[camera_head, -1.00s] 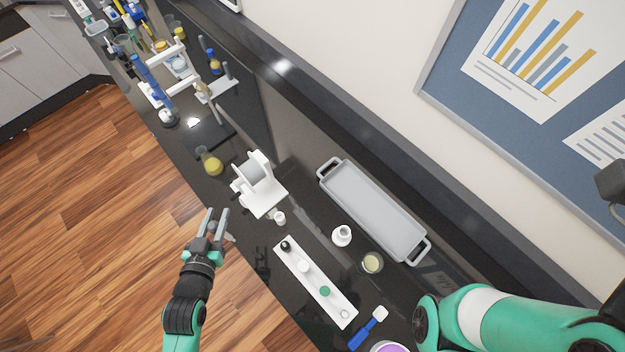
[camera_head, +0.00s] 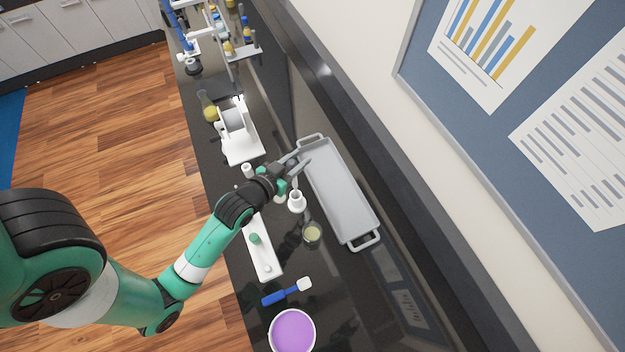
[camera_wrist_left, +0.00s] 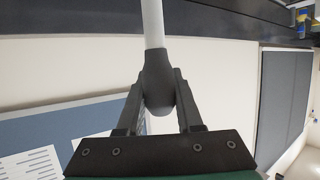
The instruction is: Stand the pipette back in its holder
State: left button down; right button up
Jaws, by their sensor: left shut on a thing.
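The pipette's white stem extends away from the fingers, out of the top of that view. In the head view I cannot make out the pipette clearly at the gripper. A small white upright piece (camera_head: 246,168) and a white necked piece (camera_head: 297,203) stand near the gripper; I cannot tell which is the holder. My right gripper is out of view.
The grey tray (camera_head: 372,238) lies along the back. A beaker of pale liquid (camera_head: 312,235), a white strip (camera_head: 264,258) with small parts, a blue spatula (camera_head: 275,297) and a purple-filled tub (camera_head: 292,333) are nearby. A white stand (camera_head: 242,150) is farther along.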

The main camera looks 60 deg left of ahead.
pick_arm(q)
notch_tip(320, 180, down, 10)
jog(key=b, duration=0.2)
jog(key=shift+s+a, duration=0.1)
jog(key=shift+f, duration=0.2)
jog(key=c, duration=0.6)
grip_release()
jog(key=shift+o, duration=0.2)
jog(key=shift+r, duration=0.15)
